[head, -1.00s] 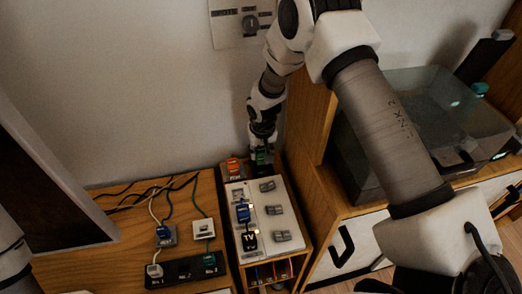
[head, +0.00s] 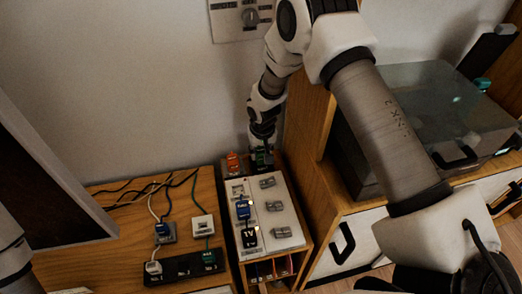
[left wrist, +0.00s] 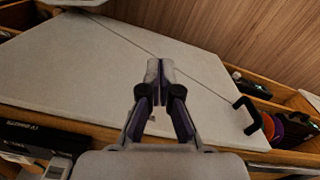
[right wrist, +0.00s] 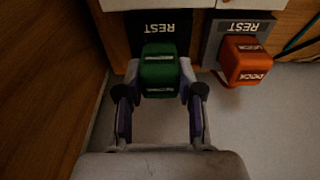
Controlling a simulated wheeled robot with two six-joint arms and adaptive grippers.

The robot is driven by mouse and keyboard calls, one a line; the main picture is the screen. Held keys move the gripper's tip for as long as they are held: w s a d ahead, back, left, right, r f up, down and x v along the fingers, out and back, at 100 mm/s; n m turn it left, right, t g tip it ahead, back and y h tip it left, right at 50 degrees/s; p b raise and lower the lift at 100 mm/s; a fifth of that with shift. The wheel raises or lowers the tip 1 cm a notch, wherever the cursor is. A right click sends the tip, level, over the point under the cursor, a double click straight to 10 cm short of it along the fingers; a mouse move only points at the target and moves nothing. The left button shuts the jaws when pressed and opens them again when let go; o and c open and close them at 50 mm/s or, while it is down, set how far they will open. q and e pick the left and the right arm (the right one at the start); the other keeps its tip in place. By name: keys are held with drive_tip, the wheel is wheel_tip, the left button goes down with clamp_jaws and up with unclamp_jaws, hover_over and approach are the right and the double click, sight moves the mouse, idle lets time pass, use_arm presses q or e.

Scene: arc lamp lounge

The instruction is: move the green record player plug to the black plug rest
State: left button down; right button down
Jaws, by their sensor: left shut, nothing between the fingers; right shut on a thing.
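The green plug (right wrist: 160,72) is between the fingers of my right gripper (right wrist: 158,98), which is shut on it. The lettering on the plug is too small to read. The black plug rest (right wrist: 157,28), lettered REST, is directly beyond the plug and partly hidden by it; I cannot tell if the plug is seated. In the head view, the green plug (head: 263,156) shows at the tip of my right gripper (head: 262,146), at the back of the white panel. My left gripper (left wrist: 155,68) is shut and empty, above a pale surface.
An orange plug (right wrist: 245,62) sits on a grey rest close beside the green plug. The white panel (head: 254,222) holds blue and black plugs and grey switches. Left are a black strip (head: 182,268) with plugs, a white block (head: 203,226) and loose cords. A clear-lidded box (head: 440,115) stands right.

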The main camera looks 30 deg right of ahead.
drive_tip(key=shift+f, duration=0.55)
drive_tip(key=c, duration=0.7)
unclamp_jaws()
drive_tip(key=shift+o, duration=0.2)
wheel_tip(320, 180, up, 12)
drive_tip(key=s, duration=0.1)
drive_tip(key=shift+s+a, duration=0.25)
drive_tip(key=shift+s, duration=0.15)
drive_tip(key=shift+f, duration=0.15)
